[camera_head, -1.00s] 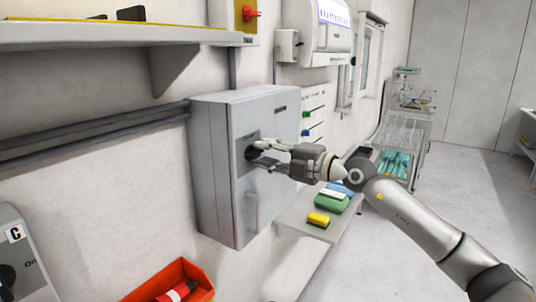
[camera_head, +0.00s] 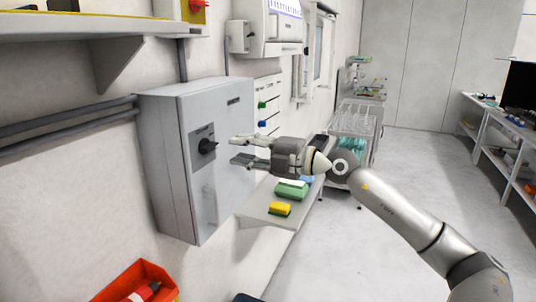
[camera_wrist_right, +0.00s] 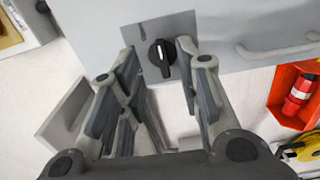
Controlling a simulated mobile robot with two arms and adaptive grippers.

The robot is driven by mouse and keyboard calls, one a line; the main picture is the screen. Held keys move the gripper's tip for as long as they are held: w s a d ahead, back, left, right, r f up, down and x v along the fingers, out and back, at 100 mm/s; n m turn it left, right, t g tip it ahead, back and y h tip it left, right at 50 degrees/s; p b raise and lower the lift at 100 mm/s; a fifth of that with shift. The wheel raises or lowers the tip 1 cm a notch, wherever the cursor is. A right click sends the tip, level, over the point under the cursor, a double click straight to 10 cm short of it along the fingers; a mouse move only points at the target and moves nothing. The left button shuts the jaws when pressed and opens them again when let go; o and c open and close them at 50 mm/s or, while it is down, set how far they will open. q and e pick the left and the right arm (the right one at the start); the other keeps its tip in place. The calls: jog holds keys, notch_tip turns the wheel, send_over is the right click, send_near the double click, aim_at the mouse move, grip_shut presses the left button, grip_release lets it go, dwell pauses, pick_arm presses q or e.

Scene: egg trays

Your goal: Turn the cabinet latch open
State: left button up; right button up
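The grey cabinet (camera_head: 170,150) hangs on the wall at the left of the head view, its door shut. The black latch knob (camera_head: 207,146) sits on a darker grey plate (camera_head: 202,162) on the door. In the right wrist view the knob (camera_wrist_right: 161,55) lies ahead, between and beyond the fingertips, with a white mark on it. My right gripper (camera_head: 237,148) is open and empty, a short way to the right of the knob and apart from it. It also shows open in the right wrist view (camera_wrist_right: 165,58). My left gripper is not in view.
A red bin (camera_head: 137,283) stands at the lower left. A trolley (camera_head: 356,125) stands farther back. The floor at right is clear.

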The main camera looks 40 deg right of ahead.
jog(key=shift+v, duration=3)
